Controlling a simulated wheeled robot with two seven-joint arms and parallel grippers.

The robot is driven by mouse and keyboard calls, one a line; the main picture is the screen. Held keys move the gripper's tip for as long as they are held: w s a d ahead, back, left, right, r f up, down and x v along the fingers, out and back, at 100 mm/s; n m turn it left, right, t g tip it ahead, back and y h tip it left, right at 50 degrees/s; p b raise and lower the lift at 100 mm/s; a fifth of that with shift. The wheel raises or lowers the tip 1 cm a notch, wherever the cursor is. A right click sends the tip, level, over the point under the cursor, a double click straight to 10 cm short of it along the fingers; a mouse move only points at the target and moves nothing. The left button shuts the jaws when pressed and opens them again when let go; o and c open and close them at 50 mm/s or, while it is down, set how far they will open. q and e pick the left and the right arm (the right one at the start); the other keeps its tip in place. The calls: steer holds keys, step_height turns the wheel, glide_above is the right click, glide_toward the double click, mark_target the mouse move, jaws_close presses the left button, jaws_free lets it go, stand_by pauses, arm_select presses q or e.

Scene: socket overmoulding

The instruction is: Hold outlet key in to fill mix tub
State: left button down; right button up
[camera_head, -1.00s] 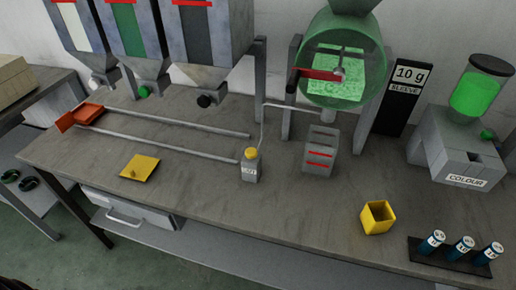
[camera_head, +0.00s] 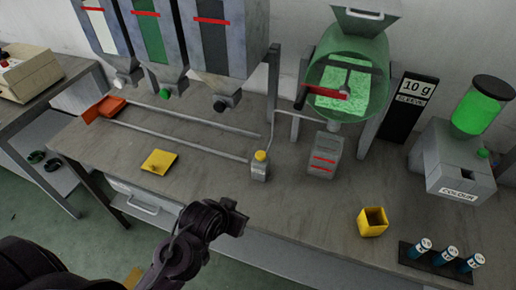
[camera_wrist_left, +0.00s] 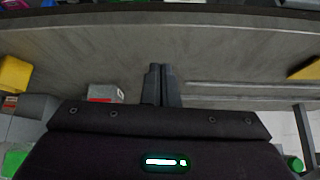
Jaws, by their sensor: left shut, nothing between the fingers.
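Three grey hoppers stand at the back left. Under them sit round outlet keys: white (camera_head: 120,84), green (camera_head: 164,94) and black (camera_head: 219,106). An orange-red tub (camera_head: 106,107) is at the left end of two rails on the bench. A green drum (camera_head: 385,88) with a red-handled paddle and speckled green contents stands at the back, right of centre. My left gripper (camera_head: 238,214) is over the bench's front edge, apart from the keys and tub. Its fingers show closed together and empty in the left wrist view (camera_wrist_left: 161,84). My right gripper is not in view.
A yellow-capped bottle (camera_head: 259,167), a grey box with red stripes (camera_head: 324,154), a yellow plate (camera_head: 159,162) and a yellow cup (camera_head: 372,222) stand on the bench. The colour dispenser (camera_head: 452,165) and blue cylinders (camera_head: 446,257) are at right. The front middle of the bench is clear.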

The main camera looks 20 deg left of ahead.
arm_select(q)
steer(key=w+r+n+t, duration=0.1)
steer(key=w+r+t, duration=0.7)
steer(key=w+r, duration=0.1)
steer(key=shift+w, duration=0.3)
steer(key=shift+w+f, duration=0.1)
steer(key=p, duration=0.3)
glide_above(261, 156)
steer(key=s, duration=0.2)
steer(key=shift+w+a+f, duration=0.1)
steer(key=shift+w+f, duration=0.05)
steer(key=shift+f, duration=0.4)
steer(key=shift+w+a+f, duration=0.1)
steer(key=shift+f, duration=0.45)
step_height(261, 156, down, 3)
steer(key=shift+r+p, duration=0.1)
steer(key=shift+p, duration=0.3)
steer(key=shift+s+f, duration=0.15)
steer(key=shift+f, duration=0.55)
steer(key=shift+f, duration=0.15)
